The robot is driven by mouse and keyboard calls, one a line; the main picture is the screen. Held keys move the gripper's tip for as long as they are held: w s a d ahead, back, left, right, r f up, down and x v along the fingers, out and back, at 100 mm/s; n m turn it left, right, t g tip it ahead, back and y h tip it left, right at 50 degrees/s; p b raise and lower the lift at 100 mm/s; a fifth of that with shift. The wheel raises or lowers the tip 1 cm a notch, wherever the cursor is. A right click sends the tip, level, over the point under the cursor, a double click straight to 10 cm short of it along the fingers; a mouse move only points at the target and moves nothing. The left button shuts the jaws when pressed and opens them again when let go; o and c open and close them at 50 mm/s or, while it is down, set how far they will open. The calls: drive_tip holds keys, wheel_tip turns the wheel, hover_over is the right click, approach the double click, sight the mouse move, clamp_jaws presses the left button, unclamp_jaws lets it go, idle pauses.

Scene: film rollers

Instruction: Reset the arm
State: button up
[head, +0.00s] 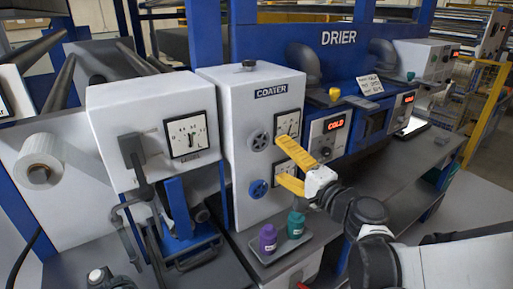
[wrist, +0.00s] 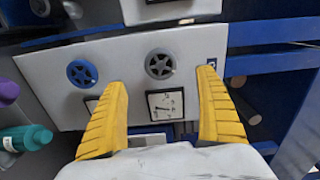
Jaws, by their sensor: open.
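My gripper (head: 284,164) has yellow ribbed fingers and reaches in from the right, in front of the white coater box (head: 238,150). In the wrist view my gripper (wrist: 161,105) is open, with nothing between its fingers. Beyond the fingers are a grey handwheel (wrist: 160,64), a blue handwheel (wrist: 82,73) and a dial gauge (wrist: 166,104) on the coater face. The fingers partly cover the gauges in the head view. I cannot tell whether a fingertip touches the panel.
A purple bottle (head: 268,238) and a teal bottle (head: 295,224) stand on a small tray (head: 282,247) below my gripper. The drier (head: 338,60) with red displays is behind. A lever (head: 140,170) juts out at the left.

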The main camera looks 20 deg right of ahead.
drive_tip(key=shift+a, duration=0.1)
drive_tip(key=s+a+f+n+g, duration=0.6)
drive_tip(key=s+a+n, duration=0.1)
drive_tip(key=a, duration=0.1)
drive_tip(key=s+d+f+n+g+h, duration=0.2)
drive_tip(key=s+n, duration=0.1)
drive_tip(key=s, duration=0.3)
drive_tip(key=s+d+f+n+g+h, duration=0.2)
drive_tip(key=s+d+n+h, duration=0.1)
drive_tip(key=s, duration=0.2)
drive_tip(key=shift+s+f+n+h, duration=0.3)
drive_tip(key=shift+s+f, duration=0.1)
